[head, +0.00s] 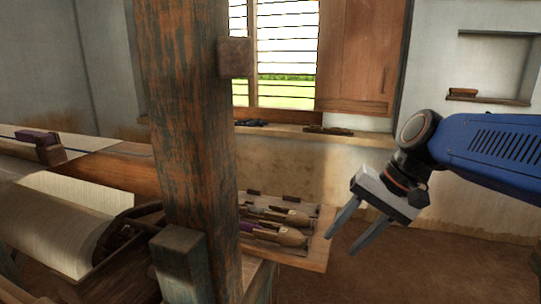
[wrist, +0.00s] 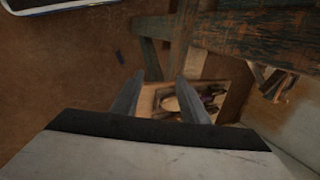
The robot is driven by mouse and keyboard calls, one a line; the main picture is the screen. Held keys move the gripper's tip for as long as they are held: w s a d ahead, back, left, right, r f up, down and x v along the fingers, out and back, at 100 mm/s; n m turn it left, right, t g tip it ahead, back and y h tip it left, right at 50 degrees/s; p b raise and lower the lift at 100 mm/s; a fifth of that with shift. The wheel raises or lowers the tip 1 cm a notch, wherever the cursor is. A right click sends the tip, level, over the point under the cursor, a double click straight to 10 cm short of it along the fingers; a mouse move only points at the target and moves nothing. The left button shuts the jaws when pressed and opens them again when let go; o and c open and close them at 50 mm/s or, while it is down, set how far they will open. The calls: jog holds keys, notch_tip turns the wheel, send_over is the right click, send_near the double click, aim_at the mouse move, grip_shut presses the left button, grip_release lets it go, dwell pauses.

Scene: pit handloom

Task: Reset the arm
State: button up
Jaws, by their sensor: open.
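My gripper (head: 361,229) hangs at the right in the head view, at the end of my blue arm. Its two grey fingers point down and to the left, apart and with nothing between them. In the wrist view the open fingers (wrist: 162,98) reach forward above a wooden tray that lies well beyond them. The gripper touches nothing that I can see.
A thick worn wooden post (head: 190,120) stands left of centre. Behind it a wooden tray (head: 318,250) holds several shuttles (head: 280,232). A loom with a cloth roll (head: 60,220) fills the left. A window sill (head: 350,136) runs along the back wall. Floor at right is clear.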

jog(key=s+d+f+n+t+h, duration=0.3)
jog(key=s+d+f+h, duration=0.2)
jog(key=s+d+f, duration=0.4)
jog(key=d+f, duration=0.2)
jog(key=d, duration=0.1)
jog(key=shift+s+f, duration=0.15)
jog(key=shift+s, duration=0.25)
jog(key=shift+s+d+f+n+t+h, duration=0.25)
jog(key=shift+d+f+n+t+h, duration=0.05)
jog(key=shift+d+f, duration=0.1)
jog(key=shift+c, duration=0.3)
